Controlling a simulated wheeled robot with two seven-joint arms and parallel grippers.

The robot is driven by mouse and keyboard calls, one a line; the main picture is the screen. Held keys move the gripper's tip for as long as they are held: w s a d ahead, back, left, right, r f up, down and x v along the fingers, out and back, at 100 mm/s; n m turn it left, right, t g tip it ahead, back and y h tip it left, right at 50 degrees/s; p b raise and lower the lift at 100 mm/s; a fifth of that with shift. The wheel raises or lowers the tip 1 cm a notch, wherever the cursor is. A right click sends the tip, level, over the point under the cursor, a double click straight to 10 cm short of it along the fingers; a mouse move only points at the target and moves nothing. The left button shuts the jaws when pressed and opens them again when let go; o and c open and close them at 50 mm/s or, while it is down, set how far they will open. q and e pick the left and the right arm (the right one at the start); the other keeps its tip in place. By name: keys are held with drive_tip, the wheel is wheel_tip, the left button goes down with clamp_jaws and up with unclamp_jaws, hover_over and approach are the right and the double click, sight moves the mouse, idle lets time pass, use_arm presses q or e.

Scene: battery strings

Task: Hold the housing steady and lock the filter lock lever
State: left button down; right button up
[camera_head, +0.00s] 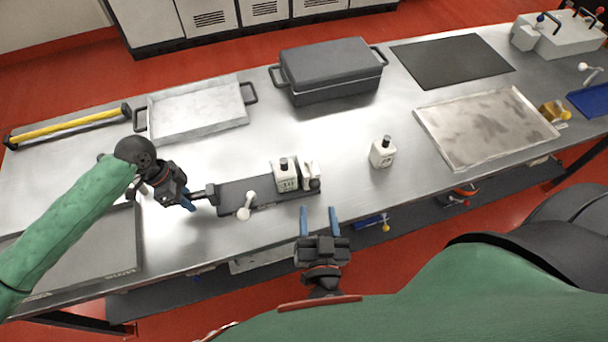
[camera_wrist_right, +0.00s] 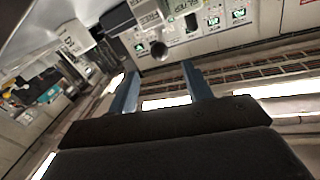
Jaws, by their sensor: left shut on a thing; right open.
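The dark housing (camera_head: 268,192) is a long low block on the steel table. A white block with a black top (camera_head: 286,175) stands on it near its right end. A white lever with a round knob (camera_head: 245,208) is at its front left. Another white part with a dark knob (camera_head: 312,182) is at its right end; I cannot tell which is the lock lever. My left gripper (camera_head: 192,198) is shut on the housing's left-end handle. My right gripper (camera_head: 319,220) is open and empty in front of the table edge, apart from the housing. Its fingers (camera_wrist_right: 160,88) show in the right wrist view.
A loose white block with a black top (camera_head: 382,152) stands to the right of the housing. A lidded dark box (camera_head: 331,72) and a metal tray (camera_head: 197,110) are behind. A shallow tray (camera_head: 486,126) and black mat (camera_head: 450,60) lie right. Table is clear around the loose block.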

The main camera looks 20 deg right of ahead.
sight(315, 185)
drive_tip(key=x, duration=1.1)
clamp_jaws()
